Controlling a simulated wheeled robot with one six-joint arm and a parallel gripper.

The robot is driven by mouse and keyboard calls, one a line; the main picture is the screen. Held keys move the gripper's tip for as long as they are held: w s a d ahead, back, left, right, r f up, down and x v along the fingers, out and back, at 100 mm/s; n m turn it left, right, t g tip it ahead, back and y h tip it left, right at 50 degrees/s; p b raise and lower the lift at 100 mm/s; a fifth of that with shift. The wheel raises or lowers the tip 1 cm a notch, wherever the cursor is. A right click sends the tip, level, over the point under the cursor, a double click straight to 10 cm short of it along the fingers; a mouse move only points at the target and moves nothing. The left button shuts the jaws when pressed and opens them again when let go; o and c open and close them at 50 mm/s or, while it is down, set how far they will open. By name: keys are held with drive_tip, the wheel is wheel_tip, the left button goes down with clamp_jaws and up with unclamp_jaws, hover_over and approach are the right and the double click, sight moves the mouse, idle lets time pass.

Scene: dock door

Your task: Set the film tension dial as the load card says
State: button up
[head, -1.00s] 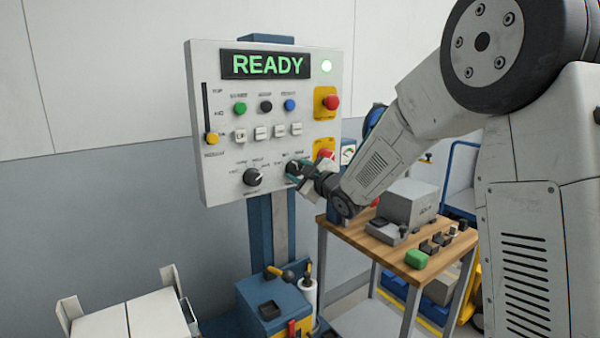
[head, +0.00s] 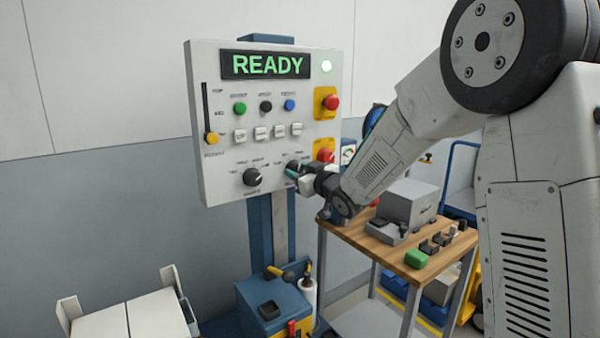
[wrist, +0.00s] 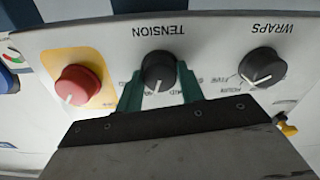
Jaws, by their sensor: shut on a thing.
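The black tension dial (wrist: 158,70) shows in the wrist view under the upside-down word TENSION, with a white pointer line on its face. My gripper (wrist: 160,92) has its green fingers on either side of the dial, shut on it. In the head view the dial (head: 292,168) is partly hidden by my gripper (head: 298,174). The small marks around the dial are partly covered by the fingers. The control panel (head: 222,110) carries a lit READY display (head: 266,65). I cannot make out a load card in these frames.
The wraps dial (wrist: 262,66) and a red knob on a yellow plate (wrist: 80,86) flank the tension dial closely. In the head view a wooden-topped cart (head: 400,262) with a grey box stands below my arm. A blue machine base (head: 270,310) stands beneath the panel.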

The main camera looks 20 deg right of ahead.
idle(0.3)
drive_tip(key=o, duration=1)
drive_tip(key=v, duration=0.7)
drive_tip(key=shift+s, duration=0.3)
drive_tip(key=shift+d, duration=0.1)
